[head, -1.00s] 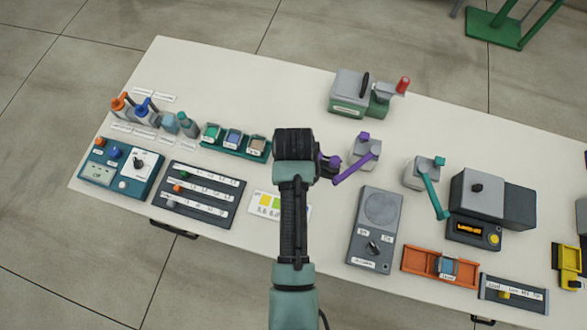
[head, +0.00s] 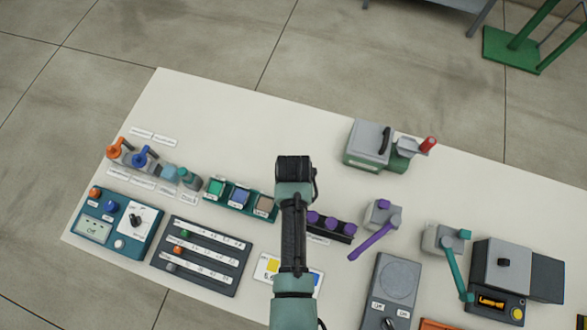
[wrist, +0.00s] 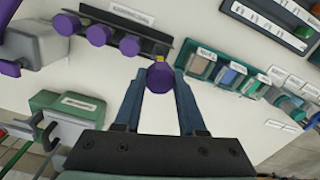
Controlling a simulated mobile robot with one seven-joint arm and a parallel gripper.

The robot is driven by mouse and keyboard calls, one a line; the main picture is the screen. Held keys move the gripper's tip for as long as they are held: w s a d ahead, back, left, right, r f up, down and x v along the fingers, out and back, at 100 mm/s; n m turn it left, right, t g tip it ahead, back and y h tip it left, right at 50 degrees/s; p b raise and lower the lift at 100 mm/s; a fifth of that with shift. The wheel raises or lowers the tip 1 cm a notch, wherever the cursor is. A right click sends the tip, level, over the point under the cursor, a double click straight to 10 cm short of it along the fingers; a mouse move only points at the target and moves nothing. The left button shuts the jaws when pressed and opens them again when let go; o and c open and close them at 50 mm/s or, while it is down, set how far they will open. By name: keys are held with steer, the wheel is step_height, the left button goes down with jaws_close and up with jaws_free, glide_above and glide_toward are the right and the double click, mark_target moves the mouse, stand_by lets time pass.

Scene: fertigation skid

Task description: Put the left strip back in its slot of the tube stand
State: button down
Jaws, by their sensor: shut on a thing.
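The dark tube stand (head: 346,238) is on the bench just right of my arm in the head view, with several purple caps in a row and a white label. In the wrist view the stand (wrist: 115,22) is at the upper left, with three purple caps in it and a small yellow mark near its right end. My gripper (wrist: 159,84) is shut on a purple-capped piece, the left strip (wrist: 160,76), just off that end. Its lower part is hidden, so I cannot tell whether it touches the stand. My arm hides the fingertips in the head view.
A purple-handled grey block (head: 377,214) stands right of the tube stand. A green tray of coloured blocks (head: 236,209) is to the left. A grey and green device (head: 369,142) is behind at the right. The bench's back left part is clear.

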steer(key=shift+f+b, duration=3.05)
steer(key=shift+f, duration=1)
steer(key=shift+c, duration=2)
jaws_free()
step_height(320, 180, up, 7)
steer(key=p, duration=0.7)
